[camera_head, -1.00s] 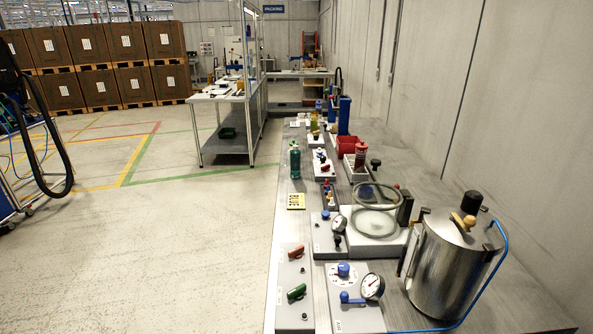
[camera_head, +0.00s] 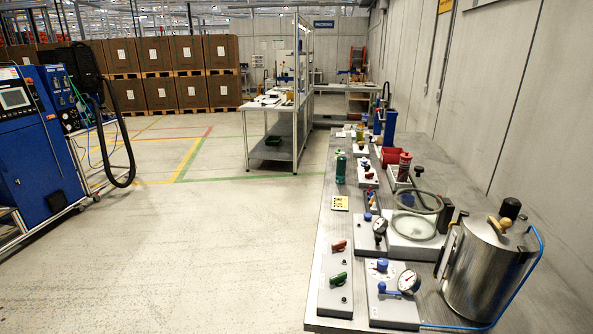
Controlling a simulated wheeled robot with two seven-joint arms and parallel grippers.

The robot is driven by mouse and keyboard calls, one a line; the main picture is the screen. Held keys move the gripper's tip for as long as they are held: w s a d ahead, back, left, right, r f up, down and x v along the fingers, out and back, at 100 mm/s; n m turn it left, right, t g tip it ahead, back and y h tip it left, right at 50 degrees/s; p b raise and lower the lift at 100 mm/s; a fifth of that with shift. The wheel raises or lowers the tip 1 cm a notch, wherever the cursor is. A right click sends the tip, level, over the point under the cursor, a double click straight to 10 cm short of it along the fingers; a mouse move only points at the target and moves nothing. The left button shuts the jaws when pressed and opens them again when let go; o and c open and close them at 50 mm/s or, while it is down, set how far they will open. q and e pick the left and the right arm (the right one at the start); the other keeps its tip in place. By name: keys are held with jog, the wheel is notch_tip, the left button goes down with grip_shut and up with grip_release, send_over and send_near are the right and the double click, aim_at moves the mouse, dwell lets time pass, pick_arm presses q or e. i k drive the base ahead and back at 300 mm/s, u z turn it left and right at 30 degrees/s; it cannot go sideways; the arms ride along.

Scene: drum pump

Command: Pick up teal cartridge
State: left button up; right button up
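A teal cartridge (camera_head: 340,167) stands upright on the left edge of the long grey workbench (camera_head: 325,215), about halfway along it. Neither of my grippers shows in the head view.
Valve panels (camera_head: 336,290), gauges (camera_head: 409,282), a glass ring vessel (camera_head: 417,215) and a steel pot (camera_head: 487,268) crowd the bench. A blue machine (camera_head: 38,150) stands at the left. The floor (camera_head: 220,240) between is clear.

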aim_at(342, 161)
jog(key=u, duration=1.05)
jog(key=i, duration=3.05)
jog(key=z, duration=4.15)
jog(key=i, duration=0.45)
jog(key=u, duration=0.05)
